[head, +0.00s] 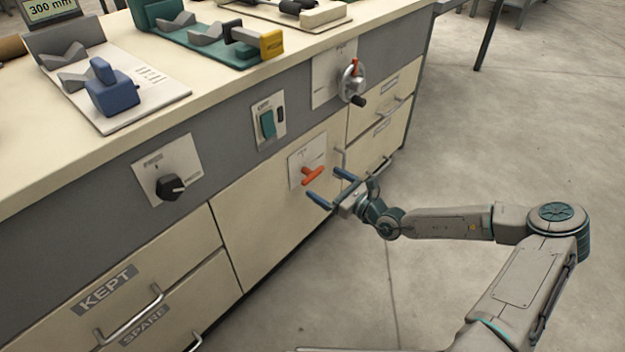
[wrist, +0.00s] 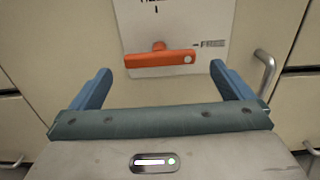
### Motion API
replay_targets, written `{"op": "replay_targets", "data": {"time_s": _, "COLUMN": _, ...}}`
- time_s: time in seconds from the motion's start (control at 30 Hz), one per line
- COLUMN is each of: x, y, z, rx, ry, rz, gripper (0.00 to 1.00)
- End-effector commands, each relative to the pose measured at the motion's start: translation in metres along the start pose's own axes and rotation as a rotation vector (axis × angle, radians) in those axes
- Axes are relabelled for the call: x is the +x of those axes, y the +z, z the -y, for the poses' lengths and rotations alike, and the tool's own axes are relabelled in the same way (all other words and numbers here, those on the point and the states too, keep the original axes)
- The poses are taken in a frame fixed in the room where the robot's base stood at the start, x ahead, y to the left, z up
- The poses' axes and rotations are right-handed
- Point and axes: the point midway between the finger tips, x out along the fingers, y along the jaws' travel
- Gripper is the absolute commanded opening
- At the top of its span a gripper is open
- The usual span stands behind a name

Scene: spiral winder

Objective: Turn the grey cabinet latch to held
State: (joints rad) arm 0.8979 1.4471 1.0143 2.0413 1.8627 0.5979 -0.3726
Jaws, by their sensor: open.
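The cabinet latch is an orange-red bar handle (head: 313,175) on a pale plate (head: 296,163) fixed to the cream cabinet door (head: 262,222). In the wrist view the latch (wrist: 150,61) lies nearly level, and the white dot at its right end is beside the word FREE. The label above it is cut off at the top edge. My gripper (head: 331,188) is open and empty in front of the latch. In the wrist view its blue fingers (wrist: 160,72) stand to the left and right of the bar, with no visible contact.
A black knob (head: 171,187), a teal rocker switch (head: 268,124) and a handwheel (head: 352,84) are on the grey panel above. A door pull (wrist: 264,76) stands close to the right finger. Drawers with bar handles flank the door. The floor to the right is open.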

Motion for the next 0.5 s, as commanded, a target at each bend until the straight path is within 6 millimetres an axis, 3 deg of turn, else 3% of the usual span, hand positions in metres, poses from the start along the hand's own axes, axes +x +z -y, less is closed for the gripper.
{"op": "replay_targets", "data": {"time_s": 0.2, "x": 0.039, "y": -0.003, "z": 0.0, "rx": -0.001, "ry": 0.001, "rz": 0.001, "gripper": 1.0}}
{"op": "replay_targets", "data": {"time_s": 0.5, "x": 0.058, "y": 0.0, "z": 0.0, "rx": 0.0, "ry": -0.001, "rz": -0.001, "gripper": 1.0}}
